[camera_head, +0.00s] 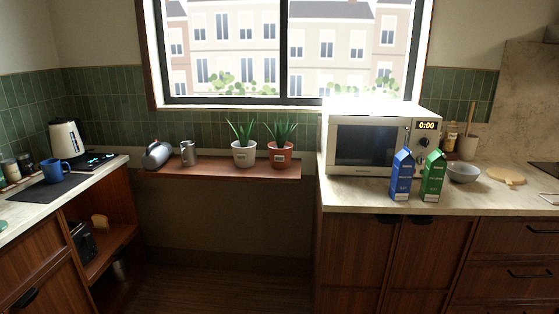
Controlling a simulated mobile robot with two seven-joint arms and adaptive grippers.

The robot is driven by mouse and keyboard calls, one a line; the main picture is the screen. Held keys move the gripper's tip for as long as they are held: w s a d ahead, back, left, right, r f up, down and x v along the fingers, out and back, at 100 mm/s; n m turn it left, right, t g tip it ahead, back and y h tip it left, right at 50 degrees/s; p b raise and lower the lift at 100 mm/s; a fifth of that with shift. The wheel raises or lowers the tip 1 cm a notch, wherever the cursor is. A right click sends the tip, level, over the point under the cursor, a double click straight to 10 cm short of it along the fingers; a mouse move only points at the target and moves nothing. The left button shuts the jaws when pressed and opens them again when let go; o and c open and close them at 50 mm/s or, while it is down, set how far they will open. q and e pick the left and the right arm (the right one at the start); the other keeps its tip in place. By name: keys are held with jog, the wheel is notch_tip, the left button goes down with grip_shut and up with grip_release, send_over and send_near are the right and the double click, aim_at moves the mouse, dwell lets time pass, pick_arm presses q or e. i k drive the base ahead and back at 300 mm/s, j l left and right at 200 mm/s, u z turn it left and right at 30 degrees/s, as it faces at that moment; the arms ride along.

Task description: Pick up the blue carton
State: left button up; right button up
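The blue carton (401,175) stands upright on the right countertop, near its front edge and in front of the microwave. It has a gabled top and a light label. A green carton (433,175) of similar shape stands upright just to its right, with a small gap between them. Neither of my grippers shows in the head view.
A white microwave (364,143) stands behind the cartons. A grey bowl (463,172) sits to their right. Counter space left of the blue carton is clear. A wooden shelf (215,176) under the window holds potted plants (243,154) and metal jugs.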

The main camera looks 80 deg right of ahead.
aim_at(404, 163)
jog(key=k+l+z, duration=0.1)
jog(key=z, duration=0.25)
jog(key=k+l+z, duration=0.1)
jog(key=z, duration=0.25)
jog(key=k+l+z, duration=0.15)
jog(key=z, duration=2.65)
